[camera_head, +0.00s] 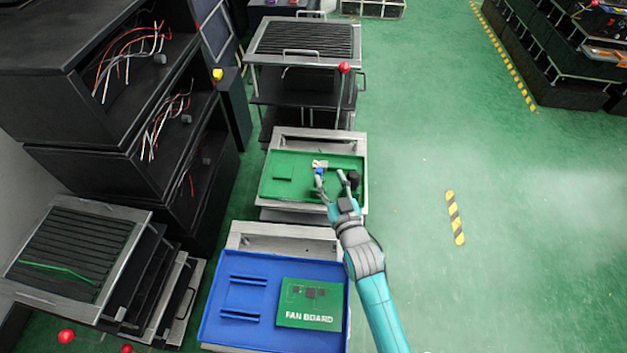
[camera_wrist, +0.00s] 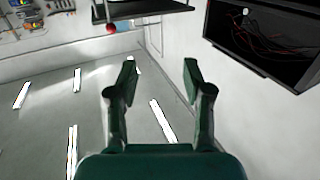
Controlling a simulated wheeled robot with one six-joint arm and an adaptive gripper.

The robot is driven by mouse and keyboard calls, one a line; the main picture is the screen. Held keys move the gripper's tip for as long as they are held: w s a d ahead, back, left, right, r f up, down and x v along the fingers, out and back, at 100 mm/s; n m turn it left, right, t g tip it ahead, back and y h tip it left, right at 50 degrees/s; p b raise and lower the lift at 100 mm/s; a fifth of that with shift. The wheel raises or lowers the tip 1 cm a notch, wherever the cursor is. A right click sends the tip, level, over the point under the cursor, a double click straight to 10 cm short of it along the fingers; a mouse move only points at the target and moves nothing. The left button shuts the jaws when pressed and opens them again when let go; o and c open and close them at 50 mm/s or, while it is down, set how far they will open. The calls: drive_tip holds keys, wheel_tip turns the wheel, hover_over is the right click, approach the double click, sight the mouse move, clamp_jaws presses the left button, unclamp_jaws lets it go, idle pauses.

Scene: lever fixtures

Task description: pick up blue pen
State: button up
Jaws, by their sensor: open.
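I cannot make out a blue pen for certain in either view. A small blue and white item (camera_head: 319,168) lies on the green tray (camera_head: 275,190) in the head view, too small to tell its shape. My gripper (camera_head: 336,180) appears over that tray, with its left finger close to this item; I cannot tell whether they touch. In the wrist view my gripper (camera_wrist: 160,72) is open, and nothing shows between its fingers.
A blue tray (camera_head: 215,320) in front holds a green board marked FAN BOARD (camera_head: 310,305) and two blue bars. A slatted rack (camera_head: 75,250) with a green strip stands left. Black shelves (camera_head: 110,125) with wires stand behind it. Green floor (camera_head: 540,230) is open to the right.

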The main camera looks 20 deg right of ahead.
sight(319, 172)
wheel_tip(319, 172, down, 7)
drive_tip(key=w, duration=0.2)
drive_tip(key=shift+w+a+f, duration=0.1)
drive_tip(key=shift+w, duration=1.7)
drive_tip(key=shift+w+a+f, duration=0.1)
drive_tip(key=shift+w, duration=1.65)
drive_tip(key=c, duration=0.9)
